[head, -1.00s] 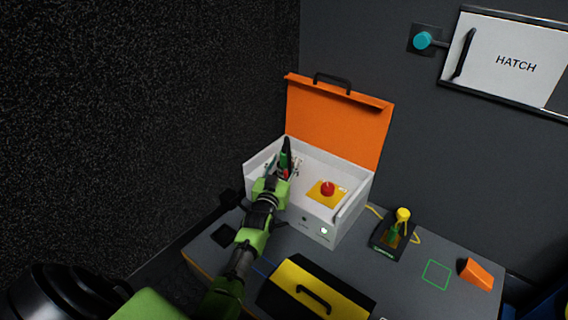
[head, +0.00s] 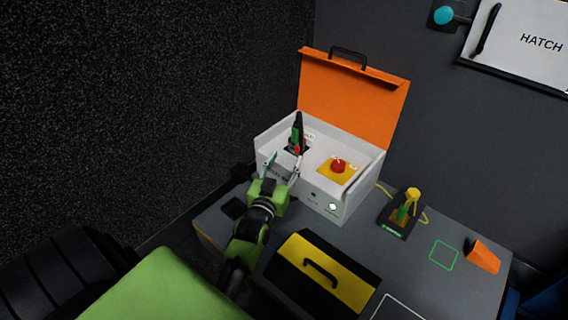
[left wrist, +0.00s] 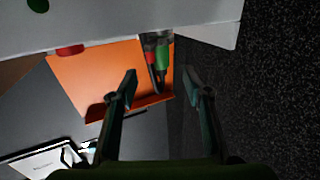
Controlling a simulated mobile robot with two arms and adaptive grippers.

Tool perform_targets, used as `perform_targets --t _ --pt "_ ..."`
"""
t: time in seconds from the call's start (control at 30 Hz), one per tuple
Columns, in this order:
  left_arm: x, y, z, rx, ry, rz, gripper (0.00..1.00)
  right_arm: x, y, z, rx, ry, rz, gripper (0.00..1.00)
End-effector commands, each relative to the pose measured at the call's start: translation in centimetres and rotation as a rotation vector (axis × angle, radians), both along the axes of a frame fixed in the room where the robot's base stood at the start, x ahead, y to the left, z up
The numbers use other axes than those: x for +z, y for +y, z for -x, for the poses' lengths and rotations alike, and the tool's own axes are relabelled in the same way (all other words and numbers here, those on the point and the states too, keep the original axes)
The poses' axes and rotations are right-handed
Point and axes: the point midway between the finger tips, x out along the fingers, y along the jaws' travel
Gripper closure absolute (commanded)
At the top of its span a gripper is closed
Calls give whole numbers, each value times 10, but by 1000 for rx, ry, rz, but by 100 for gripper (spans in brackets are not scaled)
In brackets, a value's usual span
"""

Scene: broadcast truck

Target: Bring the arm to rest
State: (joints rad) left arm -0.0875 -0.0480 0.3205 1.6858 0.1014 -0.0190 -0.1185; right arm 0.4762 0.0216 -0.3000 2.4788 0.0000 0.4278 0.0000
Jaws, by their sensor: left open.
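My left gripper (head: 282,166) is open and empty in the head view, in front of the left part of a white box (head: 341,204) with a raised orange lid (head: 352,97). Inside the box stand a black and green upright part (head: 296,132) with some red and, to its right, a red button (head: 338,165) on a yellow plate. In the left wrist view the two fingers (left wrist: 163,90) are spread with nothing between them. The green and red parts (left wrist: 162,54) show beyond the fingertips, apart from them. My right gripper is not seen.
The box stands on a dark table (head: 350,244). A black and yellow case (head: 323,273) lies in front. A small stand with a yellow top (head: 412,195) and an orange wedge (head: 484,256) are to the right. A white hatch (head: 525,45) is on the wall.

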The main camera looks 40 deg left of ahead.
Motion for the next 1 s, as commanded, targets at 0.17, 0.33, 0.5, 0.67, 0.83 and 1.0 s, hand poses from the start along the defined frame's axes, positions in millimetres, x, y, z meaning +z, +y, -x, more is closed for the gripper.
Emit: perform_targets --t 0.17,0.33,0.5,0.67,0.83,1.0 --pt "1 -2 8 0 -1 0 55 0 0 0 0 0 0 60" --pt "1 -3 8 0 -1 0 55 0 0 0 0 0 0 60" --pt "1 -3 8 0 -1 0 55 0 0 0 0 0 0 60" --pt "1 -3 8 0 -1 0 55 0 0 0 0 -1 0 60" --pt "26 -12 7 -18 -44 -19 55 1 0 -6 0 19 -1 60" --pt "121 -53 12 -95 -228 -83 55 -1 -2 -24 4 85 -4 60"
